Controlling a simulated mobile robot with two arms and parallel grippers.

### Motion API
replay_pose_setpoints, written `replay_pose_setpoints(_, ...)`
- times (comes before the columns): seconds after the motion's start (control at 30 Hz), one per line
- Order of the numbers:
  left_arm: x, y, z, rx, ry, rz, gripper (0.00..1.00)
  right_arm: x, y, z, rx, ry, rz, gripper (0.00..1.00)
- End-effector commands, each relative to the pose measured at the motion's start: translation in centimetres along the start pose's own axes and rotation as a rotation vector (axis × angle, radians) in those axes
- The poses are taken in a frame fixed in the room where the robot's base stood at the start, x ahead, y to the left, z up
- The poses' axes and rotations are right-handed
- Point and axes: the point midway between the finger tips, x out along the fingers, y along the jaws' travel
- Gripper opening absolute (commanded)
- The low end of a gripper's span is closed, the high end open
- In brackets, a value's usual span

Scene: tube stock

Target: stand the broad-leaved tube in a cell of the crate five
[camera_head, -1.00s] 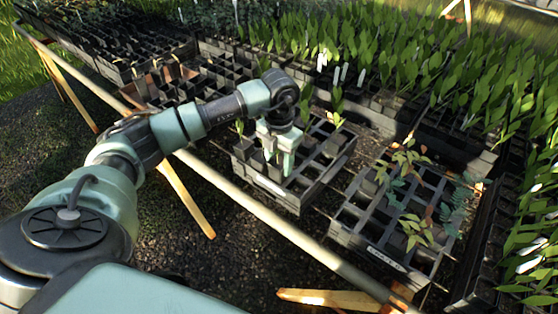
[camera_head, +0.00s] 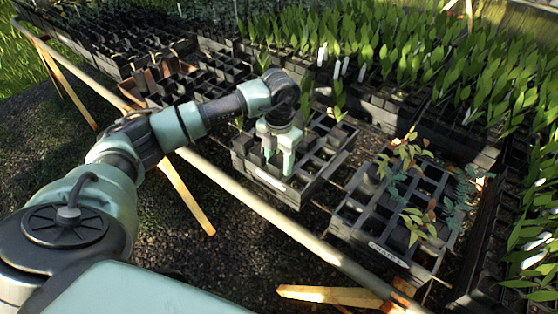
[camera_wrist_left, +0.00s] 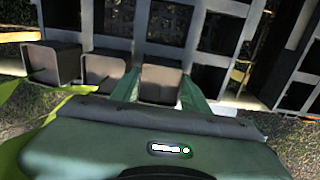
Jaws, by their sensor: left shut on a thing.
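My left gripper (camera_head: 279,168) is over the front part of the middle crate (camera_head: 297,200), which has a pale label too small to read. In the left wrist view the gripper (camera_wrist_left: 160,92) is shut on a dark square tube (camera_wrist_left: 161,84), with a green finger on each side. That tube's plant is hidden, so I cannot tell its leaf kind. Two more dark tubes, one at the far left (camera_wrist_left: 52,64) and one beside the held tube (camera_wrist_left: 105,70), show there. Broad green leaves (camera_wrist_left: 22,118) show at the lower left. My right gripper is out of view.
A second labelled crate (camera_head: 385,252) stands to the right, with reddish and blue-green plants and several empty cells. Dense trays of broad green plants (camera_head: 400,50) fill the back. Another crate (camera_head: 205,85) stands behind my arm. A pale rail (camera_head: 255,210) runs along the front edge.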

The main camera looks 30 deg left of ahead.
Motion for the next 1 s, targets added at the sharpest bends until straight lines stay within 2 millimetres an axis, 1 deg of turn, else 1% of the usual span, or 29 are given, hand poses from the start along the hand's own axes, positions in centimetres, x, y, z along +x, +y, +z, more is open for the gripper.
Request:
replay_pose_setpoints(0.1, 0.3, 0.0, 0.0, -0.001, -0.001, 0.0, 0.0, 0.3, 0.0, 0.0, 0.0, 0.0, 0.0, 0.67)
replay_pose_setpoints(0.13, 0.2, 0.0, 0.0, -0.001, -0.001, 0.0, 0.5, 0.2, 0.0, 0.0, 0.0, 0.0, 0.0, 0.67)
replay_pose_setpoints(0.17, 0.2, 0.0, 0.0, -0.001, -0.001, 0.0, 0.59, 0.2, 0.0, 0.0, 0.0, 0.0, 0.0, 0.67)
replay_pose_setpoints(0.2, 0.2, 0.0, 0.0, -0.001, -0.001, 0.0, 0.7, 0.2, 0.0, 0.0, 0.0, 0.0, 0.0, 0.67)
replay_pose_setpoints(0.7, 0.0, 0.2, 0.0, -0.003, 0.0, 0.003, 0.7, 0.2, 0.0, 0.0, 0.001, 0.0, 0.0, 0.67)
replay_pose_setpoints(0.77, -0.5, 0.2, 0.0, -0.003, -0.001, 0.003, 0.7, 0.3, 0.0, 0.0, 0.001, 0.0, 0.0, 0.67)
replay_pose_setpoints(0.87, -1.9, 0.1, 0.1, -0.002, -0.003, 0.003, 0.7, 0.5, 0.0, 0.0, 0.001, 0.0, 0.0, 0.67)
replay_pose_setpoints(1.0, -4.5, 0.1, 0.2, -0.002, -0.006, 0.002, 0.7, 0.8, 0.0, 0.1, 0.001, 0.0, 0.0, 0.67)
